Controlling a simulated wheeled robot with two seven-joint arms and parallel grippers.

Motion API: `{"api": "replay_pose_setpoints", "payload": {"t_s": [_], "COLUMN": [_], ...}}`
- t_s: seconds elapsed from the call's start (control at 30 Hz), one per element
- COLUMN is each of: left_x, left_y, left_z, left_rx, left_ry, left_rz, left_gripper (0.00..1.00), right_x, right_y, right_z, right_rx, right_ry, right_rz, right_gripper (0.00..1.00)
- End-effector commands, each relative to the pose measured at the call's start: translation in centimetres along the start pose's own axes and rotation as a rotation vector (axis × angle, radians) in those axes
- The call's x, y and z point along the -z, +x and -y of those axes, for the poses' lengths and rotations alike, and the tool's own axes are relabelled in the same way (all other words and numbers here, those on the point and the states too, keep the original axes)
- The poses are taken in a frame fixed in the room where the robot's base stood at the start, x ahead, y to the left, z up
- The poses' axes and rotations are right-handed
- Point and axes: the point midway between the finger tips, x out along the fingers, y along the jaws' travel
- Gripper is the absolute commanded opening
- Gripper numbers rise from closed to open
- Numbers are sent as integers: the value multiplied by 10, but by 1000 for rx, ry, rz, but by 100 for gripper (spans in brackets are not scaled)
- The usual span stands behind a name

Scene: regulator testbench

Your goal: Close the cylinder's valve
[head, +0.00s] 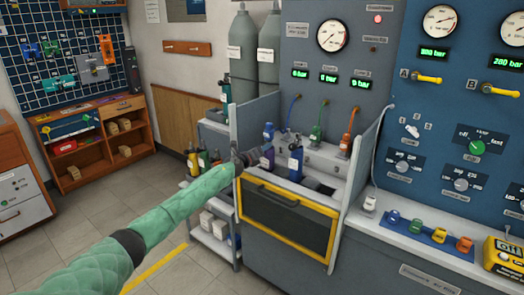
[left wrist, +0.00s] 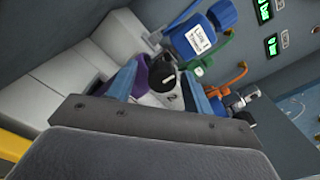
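My left gripper (head: 252,157) reaches over the front of the yellow-framed bay in the head view. In the left wrist view its two bluish fingers (left wrist: 160,92) stand apart, so it is open. A black valve knob (left wrist: 163,78) shows between and beyond the fingers; I cannot tell if they touch it. A purple cylinder (head: 268,156) stands just past the gripper, partly hidden by it; its purple side also shows in the left wrist view (left wrist: 141,78). A blue cylinder (head: 295,162) with a black top stands to its right. My right gripper is not in view.
Blue (head: 268,131), green (head: 316,131) and orange (head: 345,142) hose connectors hang at the bay's back. The yellow-framed front panel (head: 287,222) and grey side walls bound the bay. A side cart (head: 213,235) with bottles stands left. The floor at left is clear.

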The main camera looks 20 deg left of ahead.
Motion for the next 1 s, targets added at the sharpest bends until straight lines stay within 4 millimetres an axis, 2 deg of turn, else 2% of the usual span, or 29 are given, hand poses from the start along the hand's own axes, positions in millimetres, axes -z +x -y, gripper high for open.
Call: {"api": "replay_pose_setpoints", "payload": {"t_s": [0.27,0.7,1.0], "left_x": [-2,0,0], "left_y": [-6,-58,-77], "left_z": [0,-1,0], "left_rx": [-1,0,0], "left_ry": [1,0,0], "left_rz": [1,-1,0], "left_gripper": [51,51,51], "right_x": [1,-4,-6], "right_y": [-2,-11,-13], "right_z": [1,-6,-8], "right_rx": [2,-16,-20], "right_ry": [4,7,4], "right_rz": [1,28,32], "right_gripper": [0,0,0]}}
